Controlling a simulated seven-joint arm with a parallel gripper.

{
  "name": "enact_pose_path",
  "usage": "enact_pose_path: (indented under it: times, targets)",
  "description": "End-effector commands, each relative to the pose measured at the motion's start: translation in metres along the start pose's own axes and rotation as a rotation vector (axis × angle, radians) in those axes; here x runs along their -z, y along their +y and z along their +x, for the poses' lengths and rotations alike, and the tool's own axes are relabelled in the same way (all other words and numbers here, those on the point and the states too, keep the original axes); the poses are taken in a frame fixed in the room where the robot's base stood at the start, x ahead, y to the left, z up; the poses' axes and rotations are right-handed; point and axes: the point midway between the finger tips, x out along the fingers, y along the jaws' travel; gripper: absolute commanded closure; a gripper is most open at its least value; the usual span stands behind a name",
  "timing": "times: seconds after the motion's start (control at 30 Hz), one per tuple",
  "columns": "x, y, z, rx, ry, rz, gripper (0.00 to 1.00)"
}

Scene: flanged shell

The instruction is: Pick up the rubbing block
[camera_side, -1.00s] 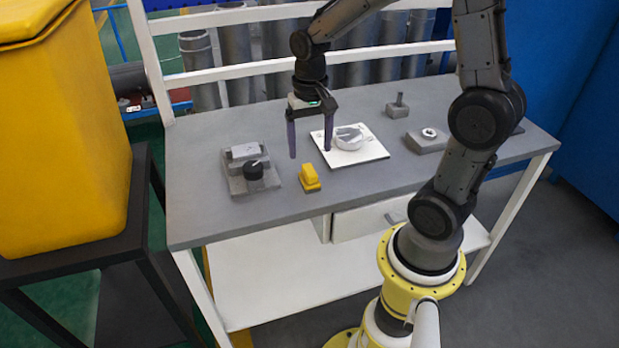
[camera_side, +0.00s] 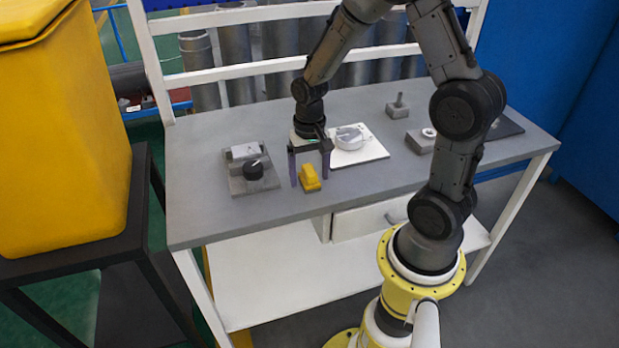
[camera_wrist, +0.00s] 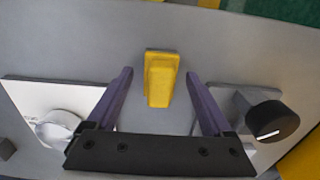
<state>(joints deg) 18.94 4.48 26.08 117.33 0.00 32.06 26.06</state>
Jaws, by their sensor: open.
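The rubbing block, which I take to be the yellow block (camera_side: 310,178), lies on the grey table near its front edge. It also shows in the wrist view (camera_wrist: 161,78), ahead of and between the two finger lines. My gripper (camera_side: 309,184) is low over the table at the block, its purple fingers apart. In the wrist view my gripper (camera_wrist: 160,82) is open, with one finger on each side of the block and gaps to both. Nothing is held. Whether the fingertips touch the table cannot be told.
A grey fixture with a black knob (camera_side: 253,169) stands left of the block. A white plate (camera_side: 368,153) with a round white shell (camera_side: 350,137) lies behind and to the right. Grey blocks (camera_side: 419,141) sit farther right. The table's front edge is close.

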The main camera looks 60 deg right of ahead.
Motion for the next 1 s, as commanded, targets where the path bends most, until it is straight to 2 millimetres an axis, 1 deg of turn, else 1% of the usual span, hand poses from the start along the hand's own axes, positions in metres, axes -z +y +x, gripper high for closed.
enact_pose_path:
  times: [0.07,0.1,0.17,0.2,0.27,0.3,0.37,0.4,0.53,0.87,1.0]
  targets:
    - [-0.0001,0.0,-0.0002,0.0,0.0,0.0,0.15]
    - [-0.0001,0.0,-0.0002,0.0,0.0,0.0,0.22]
    - [-0.0001,0.0001,-0.0003,0.0,0.0,0.0,0.33]
    - [-0.0001,0.0,-0.0003,0.0,0.0,0.0,0.4]
    - [-0.0001,0.0001,-0.0004,0.0,0.0,0.0,0.51]
    - [-0.0001,0.0,-0.0004,0.0,0.0,0.0,0.58]
    - [-0.0001,0.0001,-0.0004,0.0,0.0,0.0,0.69]
    - [-0.0001,0.0001,-0.0004,0.0,0.0,0.0,0.76]
    - [-0.0001,0.0001,-0.0005,0.0,0.0,0.0,1.0]
    - [0.0002,-0.0001,-0.0017,0.0,0.001,0.0,1.0]
    - [0.0005,-0.0003,-0.0082,0.001,0.002,0.0,1.0]
